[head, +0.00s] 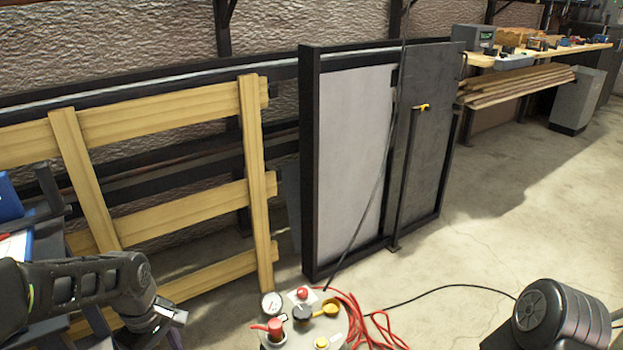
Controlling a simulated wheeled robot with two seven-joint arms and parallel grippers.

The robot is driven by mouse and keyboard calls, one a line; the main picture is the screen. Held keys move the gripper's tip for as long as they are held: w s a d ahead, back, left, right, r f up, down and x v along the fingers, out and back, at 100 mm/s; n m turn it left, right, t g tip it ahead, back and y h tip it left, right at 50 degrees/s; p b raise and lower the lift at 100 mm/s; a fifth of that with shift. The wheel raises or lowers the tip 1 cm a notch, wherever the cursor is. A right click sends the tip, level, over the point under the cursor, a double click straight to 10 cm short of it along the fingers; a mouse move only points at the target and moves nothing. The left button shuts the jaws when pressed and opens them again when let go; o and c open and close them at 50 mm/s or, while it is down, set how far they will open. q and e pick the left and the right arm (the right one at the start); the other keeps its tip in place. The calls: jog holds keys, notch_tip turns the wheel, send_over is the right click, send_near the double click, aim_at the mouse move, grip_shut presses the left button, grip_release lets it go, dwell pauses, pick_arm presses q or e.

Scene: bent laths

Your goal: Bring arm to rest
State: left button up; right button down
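My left arm (75,285) comes in from the lower left, in front of the wooden lath frame. Its dark grey gripper (165,318) is at the bottom left, left of the control post; whether its fingers are open or shut does not show. I see nothing clearly held in it. My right arm (562,318) shows only as a rounded black joint at the bottom right corner, over bare floor. Its gripper is outside the view.
A wooden lath frame (165,209) leans at left. A control post (330,325) with knobs, a gauge and red hose (362,318) stands at bottom centre. A dark-framed panel cabinet (350,150) stands behind. A workbench (535,58) is far right. Floor (500,225) at right is mostly clear.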

pick_arm(q)
jog(key=w+d+f+m+t+h, duration=0.1)
jog(key=w+d+f+m+t, duration=0.1)
jog(key=w+d+m+t, duration=0.25)
jog(key=w+d+f+m+h, duration=0.1)
jog(key=w+d+f+m, duration=0.1)
jog(key=d+f+m, duration=0.35)
jog(key=s+d+f+m+g+h, duration=0.1)
jog(key=s+d+f+g, duration=0.1)
jog(key=s+d+f, duration=0.6)
jog(key=s+d+f+m+g+h, duration=0.1)
jog(key=s+d+f, duration=0.4)
jog(key=s+f, duration=0.5)
notch_tip(320, 180, up, 30)
jog(key=s+d+p, duration=0.2)
jog(key=p, duration=2.7)
jog(key=shift+s+f+g+p, duration=0.2)
jog(key=shift+s+g+p, duration=0.1)
jog(key=shift+g+p, duration=0.15)
pick_arm(e)
notch_tip(320, 180, up, 30)
jog(key=s+a, duration=0.1)
jog(key=shift+s+a, duration=0.3)
jog(key=shift+s, duration=0.1)
jog(key=shift+f, duration=0.15)
